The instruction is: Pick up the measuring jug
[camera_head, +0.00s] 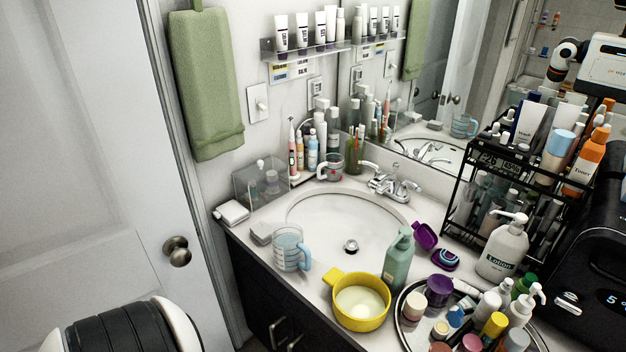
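A clear, bluish jug (289,251) with a light blue handle on its right side stands upright at the front left edge of the sink counter. A smaller clear cup (330,167) with red on it stands at the back of the counter, left of the faucet. I cannot tell for certain which one is the measuring jug; no markings are readable. Neither of my grippers is in view. Only a black and white part of my own body shows at the bottom left.
A yellow pot (358,301) and green pump bottle (398,260) stand right of the bluish jug. A grey block (263,233) lies to its left. The sink basin (347,222) is empty. A crowded tray (408,335) and black rack (461,200) fill the right.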

